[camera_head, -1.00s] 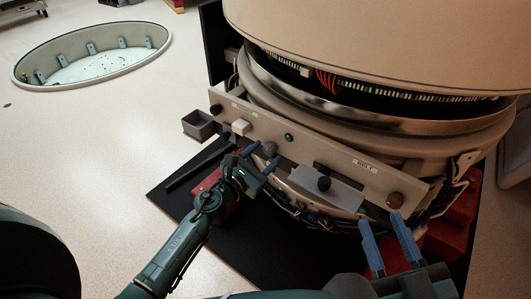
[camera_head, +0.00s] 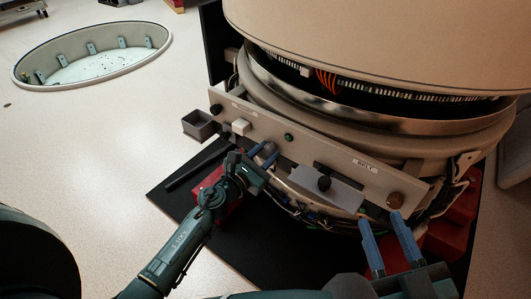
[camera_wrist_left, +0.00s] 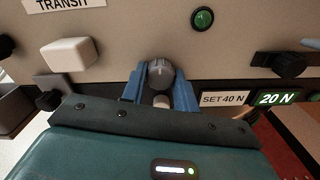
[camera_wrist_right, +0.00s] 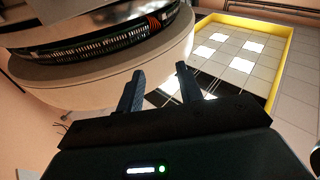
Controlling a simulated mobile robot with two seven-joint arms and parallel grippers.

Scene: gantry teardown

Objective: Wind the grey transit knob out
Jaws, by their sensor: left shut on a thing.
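The grey transit knob (camera_wrist_left: 160,75) sits on the beige panel, right of the TRANSIT label and a white block (camera_wrist_left: 68,52). My left gripper (camera_wrist_left: 160,90) is shut on the knob, with one blue finger on each side of it. In the head view, my left gripper (camera_head: 262,155) is at the panel's lower left part, and its fingers partly hide the knob. My right gripper (camera_head: 386,230) is open and empty, below the right end of the panel. In the right wrist view, my right gripper (camera_wrist_right: 158,88) has its fingers apart with nothing between them.
The panel (camera_head: 320,155) also carries a green button (camera_head: 289,137), black knobs, a brown knob (camera_head: 395,200) and a BELT label. The left wrist view shows a SET 40 N label (camera_wrist_left: 223,98) and a lit 20 N display (camera_wrist_left: 277,97). A small dark open box (camera_head: 198,125) is at the panel's left end.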

